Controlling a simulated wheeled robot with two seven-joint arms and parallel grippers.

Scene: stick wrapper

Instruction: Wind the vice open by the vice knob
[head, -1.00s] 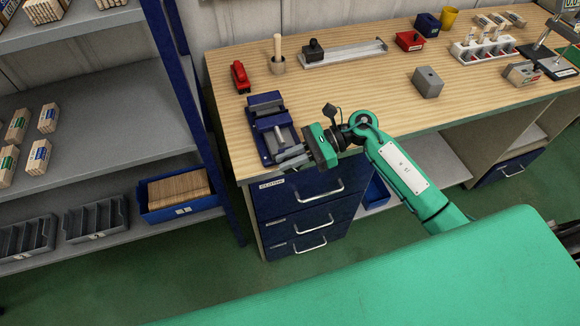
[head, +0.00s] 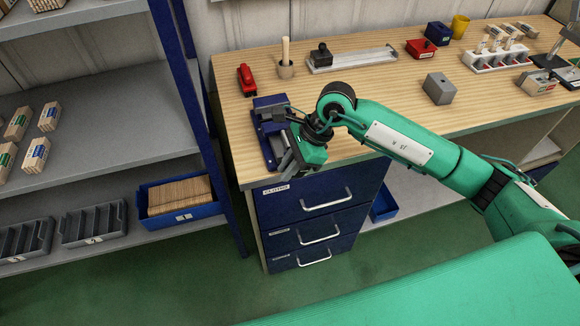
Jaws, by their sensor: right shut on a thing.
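The blue vice (head: 269,103) sits at the left end of the wooden workbench, near its front edge. My right arm comes in from the right across the bench. My right gripper (head: 287,163) is at the front end of the vice, by the bench edge, with its fingers pointing down and left. It is shut on the vice knob, which its fingers and body hide. The gripper and wrist also cover the right side of the vice, so the gap between the vice jaws is hard to judge. My left gripper is out of view.
A grey block (head: 438,88) lies to the right on the workbench (head: 385,91). Blue drawers (head: 318,208) are below. A shelf rack (head: 110,120) stands left.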

